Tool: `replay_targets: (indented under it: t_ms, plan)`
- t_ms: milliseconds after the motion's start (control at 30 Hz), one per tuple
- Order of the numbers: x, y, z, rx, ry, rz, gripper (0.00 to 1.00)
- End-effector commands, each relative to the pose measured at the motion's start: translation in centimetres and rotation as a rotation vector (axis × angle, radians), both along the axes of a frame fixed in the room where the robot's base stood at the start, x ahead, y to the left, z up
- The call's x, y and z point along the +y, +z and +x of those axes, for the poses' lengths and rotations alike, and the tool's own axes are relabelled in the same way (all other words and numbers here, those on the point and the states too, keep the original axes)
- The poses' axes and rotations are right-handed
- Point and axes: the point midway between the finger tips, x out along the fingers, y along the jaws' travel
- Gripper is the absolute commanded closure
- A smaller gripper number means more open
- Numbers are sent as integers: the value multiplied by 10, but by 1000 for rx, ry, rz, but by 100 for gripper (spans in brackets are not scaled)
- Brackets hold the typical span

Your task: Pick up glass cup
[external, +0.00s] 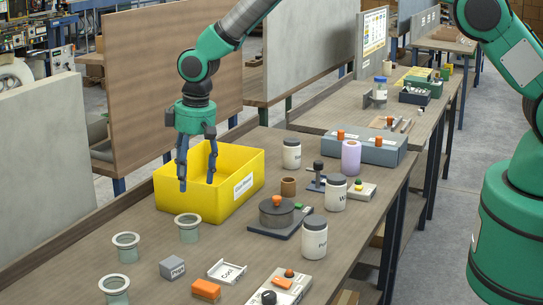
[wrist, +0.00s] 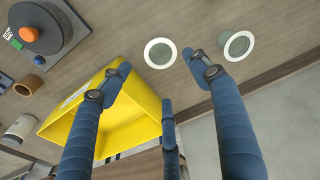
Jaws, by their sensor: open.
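Several pale glass cups with wide rims stand at the near left of the table: one (external: 188,228) nearest my gripper, one (external: 126,247) to its left, and one (external: 115,290) at the lower left edge. My gripper (external: 197,182) points down, open and empty, in front of the yellow bin in the external view. In the wrist view, one cup (wrist: 160,53) shows between and beyond my spread blue fingers (wrist: 158,75). A second cup (wrist: 238,46) is to the right of the right finger. No finger visibly touches a cup.
The yellow bin (external: 224,196) stands close behind my gripper and also fills the lower left of the wrist view (wrist: 75,125). White jars (external: 314,240), a grey round device (external: 276,215), an orange block (external: 206,290) and a white tray (external: 226,272) are to the right.

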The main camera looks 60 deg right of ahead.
Motion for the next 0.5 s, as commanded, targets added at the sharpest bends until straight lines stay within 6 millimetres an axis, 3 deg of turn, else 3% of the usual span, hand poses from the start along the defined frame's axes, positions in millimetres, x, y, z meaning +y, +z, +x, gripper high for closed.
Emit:
replay_targets:
  t_ms: [267, 500]
  plan:
    - [0, -5, 0, 1, 0, 0, 38]
    - [0, -28, 2, 3, 0, -1, 38]
